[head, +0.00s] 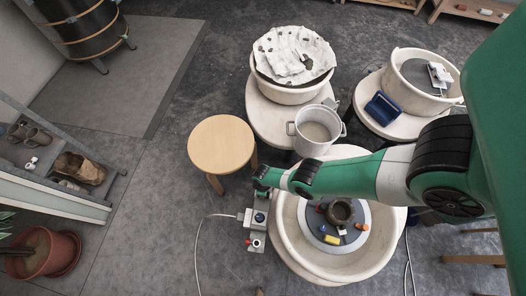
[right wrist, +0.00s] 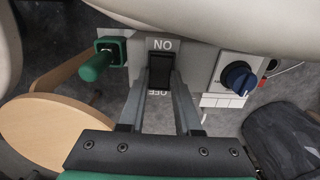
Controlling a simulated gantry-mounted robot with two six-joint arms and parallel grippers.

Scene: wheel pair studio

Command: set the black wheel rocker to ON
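The black wheel rocker (right wrist: 161,70) is on a grey panel in the right wrist view, with an upside-down ON label above it and an OFF label below. I cannot tell which end is pressed in. My right gripper (right wrist: 162,98) is open, with its two fingers apart on either side of the lower part of the rocker and nothing held. I cannot tell whether the fingertips touch the panel. In the head view my right arm reaches in from the right over the front wheel, and its wrist hides the rocker. My left gripper is not in view.
A green handle (right wrist: 98,66) sticks out left of the rocker, and a blue knob (right wrist: 238,78) sits on a white plate to its right. A round wooden stool (head: 221,144) stands close by. The wheel's pale basin (head: 287,238) and a white bucket (head: 316,130) are near my arm.

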